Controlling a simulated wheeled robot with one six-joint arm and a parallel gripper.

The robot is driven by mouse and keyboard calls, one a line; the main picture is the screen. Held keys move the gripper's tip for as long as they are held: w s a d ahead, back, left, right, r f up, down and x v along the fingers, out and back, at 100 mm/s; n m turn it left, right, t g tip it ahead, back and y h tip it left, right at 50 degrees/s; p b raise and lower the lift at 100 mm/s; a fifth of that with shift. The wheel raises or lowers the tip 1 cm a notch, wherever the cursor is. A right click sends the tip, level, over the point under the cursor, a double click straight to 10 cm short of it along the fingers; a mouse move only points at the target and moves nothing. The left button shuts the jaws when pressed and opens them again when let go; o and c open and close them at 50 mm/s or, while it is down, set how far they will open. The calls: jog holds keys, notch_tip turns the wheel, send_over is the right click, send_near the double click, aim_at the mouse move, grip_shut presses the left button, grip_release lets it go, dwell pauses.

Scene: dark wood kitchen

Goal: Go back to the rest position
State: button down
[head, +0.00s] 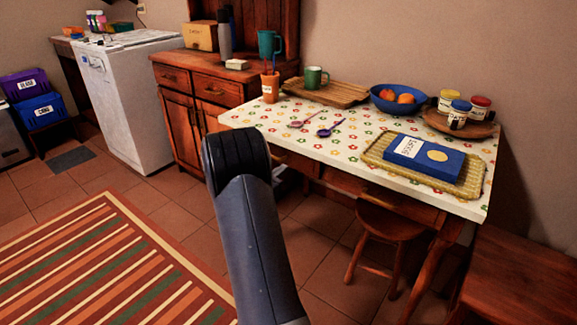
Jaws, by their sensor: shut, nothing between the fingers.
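A dark grey link of my arm (252,245) rises from the bottom centre to a rounded black joint (236,160). The joint is in front of the left end of the table in the picture. My gripper and its fingers do not show in the head view. The arm hides part of the floor and the table's left front edge.
A table with a flowered cloth (300,142) bears a blue book (425,157), a blue fruit bowl (398,101), jars, mugs and spoons. A stool (385,225) stands under it, a bench (520,275) at right. A striped rug (110,265) covers open floor at left.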

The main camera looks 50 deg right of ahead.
aim_at(296, 159)
jog(key=a, duration=0.5)
jog(key=shift+s+a+p, duration=0.25)
jog(key=shift+a+p, duration=0.05)
jog(key=shift+a, duration=0.05)
jog(key=d, duration=0.4)
jog(key=d+b, duration=0.1)
jog(key=d, duration=0.4)
jog(key=w+d, duration=0.1)
jog(key=d, duration=0.4)
jog(key=shift+a, duration=0.1)
